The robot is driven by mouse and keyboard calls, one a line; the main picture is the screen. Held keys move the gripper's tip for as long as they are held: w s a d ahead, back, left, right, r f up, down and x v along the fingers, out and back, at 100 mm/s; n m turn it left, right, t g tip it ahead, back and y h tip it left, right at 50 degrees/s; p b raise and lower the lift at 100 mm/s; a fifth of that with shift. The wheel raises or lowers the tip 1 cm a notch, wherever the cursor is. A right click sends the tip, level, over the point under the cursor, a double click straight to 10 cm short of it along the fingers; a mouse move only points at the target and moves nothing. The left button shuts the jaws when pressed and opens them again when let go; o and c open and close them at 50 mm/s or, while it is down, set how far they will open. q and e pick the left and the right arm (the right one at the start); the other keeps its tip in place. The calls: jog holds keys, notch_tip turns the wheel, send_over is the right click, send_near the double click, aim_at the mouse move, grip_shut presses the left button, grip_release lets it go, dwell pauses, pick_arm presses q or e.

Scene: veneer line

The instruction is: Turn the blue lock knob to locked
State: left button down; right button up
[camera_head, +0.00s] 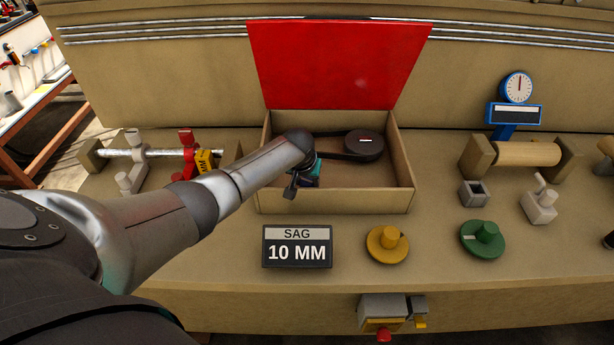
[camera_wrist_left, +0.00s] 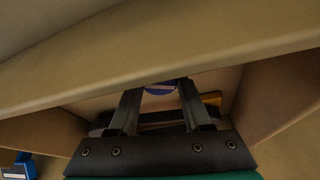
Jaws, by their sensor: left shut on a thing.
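The blue lock knob (camera_wrist_left: 160,89) shows in the left wrist view as a small blue round piece with a pale line across it, partly cut off by the edge above. My left gripper (camera_wrist_left: 158,94) has its two dark fingers on either side of it, shut on it. In the head view my left gripper (camera_head: 306,174) reaches into the open box (camera_head: 334,203) with the red lid (camera_head: 338,62) raised, and my arm hides the knob there. My right gripper is in neither view.
Inside the box a black pulley (camera_head: 364,145) with a belt sits right of my gripper. In front stand a SAG 10 MM sign (camera_head: 297,246), a yellow knob (camera_head: 387,244) and a green knob (camera_head: 482,240). A roller (camera_head: 527,154) and dial gauge (camera_head: 517,87) are at the right.

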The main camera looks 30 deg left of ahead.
pick_arm(q)
jog(key=m+h, duration=0.1)
jog(key=m, duration=0.1)
jog(key=shift+m, duration=0.4)
jog(key=m+h+b, duration=0.1)
jog(key=m, duration=0.1)
jog(key=shift+f+m, duration=0.1)
jog(key=shift+m, duration=0.3)
jog(key=m+h+b, duration=0.1)
jog(key=m+b, duration=0.2)
jog(key=m, duration=0.1)
jog(key=shift+f+h+b, duration=0.1)
jog(key=shift+h+b, duration=0.3)
jog(key=shift+m+g+h+b, duration=0.4)
jog(key=shift+m+g+b, duration=0.3)
jog(key=shift+m+b, duration=0.85)
jog(key=shift+c, duration=1.7)
grip_release()
jog(key=shift+r, duration=0.2)
